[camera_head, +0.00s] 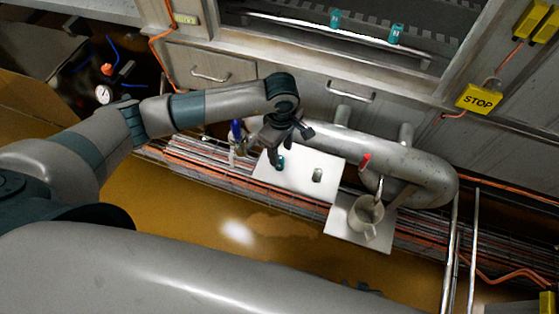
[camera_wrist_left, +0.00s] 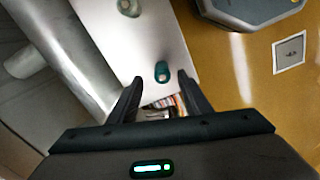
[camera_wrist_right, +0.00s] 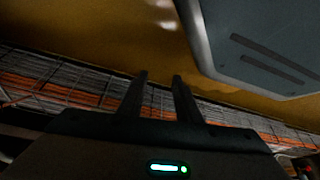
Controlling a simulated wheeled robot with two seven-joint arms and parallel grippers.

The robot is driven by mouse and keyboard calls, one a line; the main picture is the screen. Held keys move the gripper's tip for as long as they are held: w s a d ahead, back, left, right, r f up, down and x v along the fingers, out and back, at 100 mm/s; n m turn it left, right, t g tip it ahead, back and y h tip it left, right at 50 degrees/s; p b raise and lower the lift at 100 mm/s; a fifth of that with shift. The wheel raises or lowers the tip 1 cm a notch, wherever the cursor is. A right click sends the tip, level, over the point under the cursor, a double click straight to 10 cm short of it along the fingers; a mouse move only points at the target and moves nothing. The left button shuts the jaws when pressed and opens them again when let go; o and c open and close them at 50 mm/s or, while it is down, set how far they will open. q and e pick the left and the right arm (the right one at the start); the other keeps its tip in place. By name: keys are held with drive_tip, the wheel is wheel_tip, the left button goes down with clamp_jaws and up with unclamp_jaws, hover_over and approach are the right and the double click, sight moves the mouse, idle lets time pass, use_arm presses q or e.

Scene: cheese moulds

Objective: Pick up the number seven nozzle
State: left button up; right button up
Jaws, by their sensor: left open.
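Two small nozzle-like pieces stand on a white board (camera_head: 296,184). One is teal (camera_head: 280,162), and the other is grey-green (camera_head: 317,175). I cannot read a number on either. My left gripper (camera_head: 285,146) is open and empty above the board, close to the teal piece. In the left wrist view the teal piece (camera_wrist_left: 162,71) shows just beyond and between the fingertips (camera_wrist_left: 160,82), and the grey-green piece (camera_wrist_left: 129,8) lies farther off at the top. My right gripper (camera_wrist_right: 160,76) is open with a narrow gap, empty, away from the board.
A grey pipe (camera_head: 400,160) runs behind the board. A pitcher (camera_head: 366,213) holding tools stands on a second white plate (camera_head: 343,238) to the right. A blue-topped item (camera_head: 236,130) stands left of the gripper. Cable trays (camera_head: 200,165) run below the board.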

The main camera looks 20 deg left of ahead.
sight(280, 163)
use_arm(q)
drive_tip(key=shift+f, duration=0.1)
drive_tip(key=shift+s+a+f+p, duration=0.1)
drive_tip(key=shift+f+p, duration=0.2)
drive_tip(key=shift+f, duration=0.3)
drive_tip(key=shift+a+f+p, duration=0.1)
drive_tip(key=shift+f+p, duration=0.25)
drive_tip(key=shift+f, duration=1.55)
clamp_jaws()
